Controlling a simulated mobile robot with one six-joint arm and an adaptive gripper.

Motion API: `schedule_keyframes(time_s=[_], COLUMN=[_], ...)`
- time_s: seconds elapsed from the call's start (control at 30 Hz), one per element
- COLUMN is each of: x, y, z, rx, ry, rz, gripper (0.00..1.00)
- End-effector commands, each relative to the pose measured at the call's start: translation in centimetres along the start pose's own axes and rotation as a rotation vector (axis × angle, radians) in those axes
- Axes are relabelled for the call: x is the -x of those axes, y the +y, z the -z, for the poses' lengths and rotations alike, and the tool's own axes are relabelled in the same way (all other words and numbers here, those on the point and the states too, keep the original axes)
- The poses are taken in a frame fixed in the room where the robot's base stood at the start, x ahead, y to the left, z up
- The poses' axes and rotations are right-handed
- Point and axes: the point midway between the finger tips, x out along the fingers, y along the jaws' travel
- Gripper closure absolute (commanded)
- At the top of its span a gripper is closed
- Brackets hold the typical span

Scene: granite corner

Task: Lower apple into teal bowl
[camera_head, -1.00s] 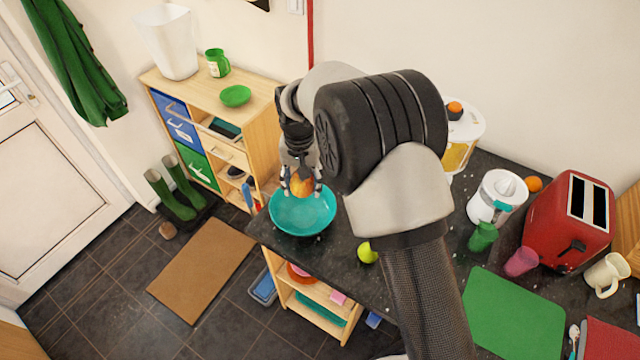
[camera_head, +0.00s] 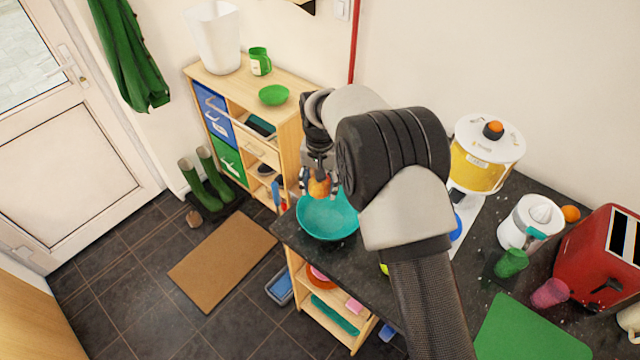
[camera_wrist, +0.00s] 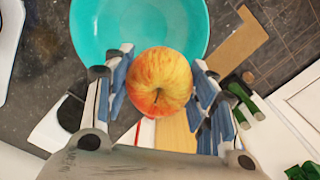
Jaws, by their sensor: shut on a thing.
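The apple (camera_head: 319,186), yellow and red, is held between the fingers of my gripper (camera_head: 318,184). In the wrist view the apple (camera_wrist: 159,82) sits between the two blue-padded fingers of my gripper (camera_wrist: 160,90), which is shut on it. The teal bowl (camera_head: 328,218) stands on the dark worktop near its left corner. The apple is over the bowl's back part in the head view. In the wrist view the bowl (camera_wrist: 88,25) shows behind the apple, which overlaps its near rim. The gap between apple and bowl is hard to judge.
A yellow-white appliance (camera_head: 485,155), a juicer (camera_head: 530,220), a green cup (camera_head: 511,263) and a red toaster (camera_head: 603,262) stand to the right. A wooden shelf (camera_head: 245,105) with a green dish (camera_head: 273,95) stands behind the bowl. My arm hides part of the worktop.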

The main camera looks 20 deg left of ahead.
Motion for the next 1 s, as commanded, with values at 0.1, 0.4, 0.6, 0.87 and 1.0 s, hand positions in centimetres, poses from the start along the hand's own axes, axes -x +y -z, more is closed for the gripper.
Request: schedule_keyframes(time_s=[0.1, 0.4, 0.6, 0.87, 1.0], x=[0.0, -0.7, -1.8, -3.1, -3.8], y=[0.0, 0.0, 0.0, 0.0, 0.0], z=[0.0, 0.0, 0.0, 0.0, 0.0], rx=[0.000, 0.000, 0.000, 0.000, 0.000], ry=[0.001, 0.000, 0.000, 0.000, 0.000], rz=[0.000, 0.000, 0.000, 0.000, 0.000], gripper=[0.74, 0.74, 0.74, 0.74, 0.74])
